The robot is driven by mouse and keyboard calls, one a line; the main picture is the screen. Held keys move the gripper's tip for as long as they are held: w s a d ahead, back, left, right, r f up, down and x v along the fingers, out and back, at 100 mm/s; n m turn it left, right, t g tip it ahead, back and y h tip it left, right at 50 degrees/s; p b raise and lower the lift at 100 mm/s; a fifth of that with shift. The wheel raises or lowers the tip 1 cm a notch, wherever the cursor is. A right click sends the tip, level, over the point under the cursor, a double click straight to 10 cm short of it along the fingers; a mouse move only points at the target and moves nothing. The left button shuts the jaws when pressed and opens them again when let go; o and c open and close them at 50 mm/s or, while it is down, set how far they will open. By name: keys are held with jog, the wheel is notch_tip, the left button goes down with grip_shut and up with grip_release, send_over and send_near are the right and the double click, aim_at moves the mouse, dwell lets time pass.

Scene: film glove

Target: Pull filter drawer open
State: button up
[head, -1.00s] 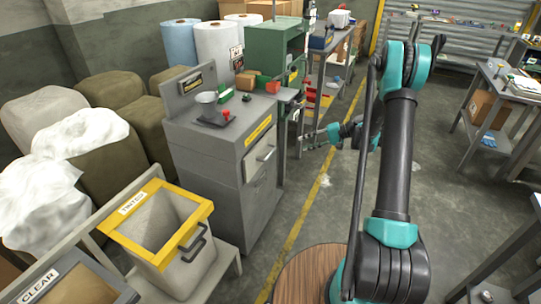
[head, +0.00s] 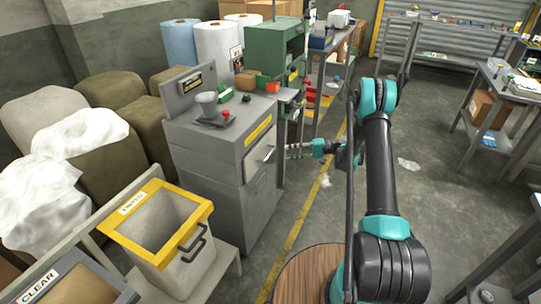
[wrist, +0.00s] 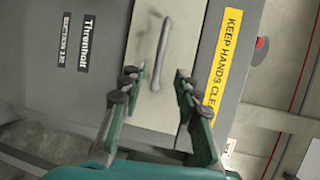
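The filter drawer (head: 259,161) is a pale panel with a grey bar handle (head: 268,154) on the front of the grey machine. It looks closed in the head view. In the wrist view the pale drawer front (wrist: 180,45) carries the handle (wrist: 161,53) upright in the picture, just beyond my fingertips. My gripper (wrist: 157,80) is open and empty, with one finger on each side of the line to the handle. In the head view my gripper (head: 290,151) is just right of the drawer front. I cannot tell whether it touches the handle.
A yellow warning label (wrist: 224,60) is beside the drawer. The grey machine (head: 225,155) carries a bowl and small items on top. A yellow-rimmed bin (head: 160,225) stands nearer at left. A green cabinet (head: 268,50) stands behind.

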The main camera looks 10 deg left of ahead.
aim_at(270, 154)
jog(key=a, duration=0.3)
jog(key=a+f, duration=0.1)
jog(key=a, duration=0.5)
jog(key=shift+s+a+f, duration=0.3)
jog(key=shift+a+f, duration=0.05)
grip_shut()
